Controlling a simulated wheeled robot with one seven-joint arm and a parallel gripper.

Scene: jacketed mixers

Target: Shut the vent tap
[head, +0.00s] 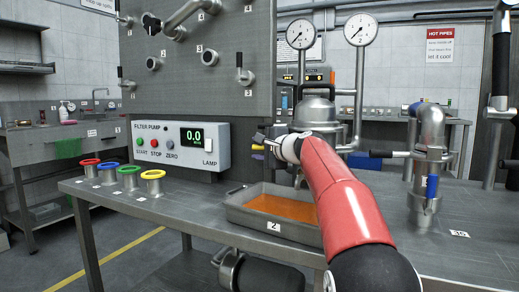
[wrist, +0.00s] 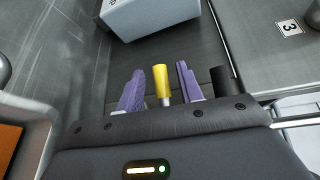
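A small yellow handle (wrist: 161,80) shows in the wrist view, standing between the two purple fingers of my gripper (wrist: 159,72). A gap shows on both sides of it, so the fingers are open and apart from it.
The filter pump box (head: 182,146) stands just left of my gripper. A metal tray (head: 236,215) with orange liquid lies below my arm. Several coloured ring-topped cups stand at left. A steel pipe fitting (head: 423,205) with blue and black handles stands at right. Two gauges rise behind.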

